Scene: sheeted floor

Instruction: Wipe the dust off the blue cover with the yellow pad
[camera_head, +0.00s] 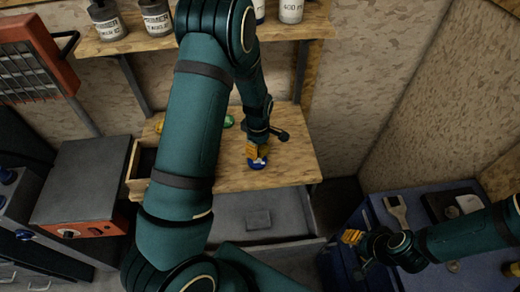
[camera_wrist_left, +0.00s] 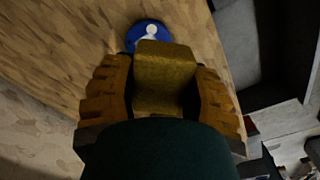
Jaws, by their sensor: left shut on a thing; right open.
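The blue cover (camera_head: 258,164) is a small round disc on the wooden bench (camera_head: 285,180), near its front edge. In the left wrist view the cover (camera_wrist_left: 133,38) has a pale patch at its middle. My left gripper (camera_head: 257,150) is over the cover, pointing down. In the wrist view its ridged orange fingers are shut on the yellow pad (camera_wrist_left: 160,80), a block whose far end overlaps the cover's near edge. I cannot tell whether pad and cover touch. My right gripper (camera_head: 352,240) is open and empty, above the blue cabinet at the right.
Green (camera_head: 228,121) and yellow (camera_head: 159,126) items lie further back on the bench, partly behind my left arm. A shelf (camera_head: 290,30) with several bottles is above. An open wooden drawer (camera_head: 137,178) is at the left. A wrench (camera_head: 397,212) lies on the blue cabinet (camera_head: 350,205).

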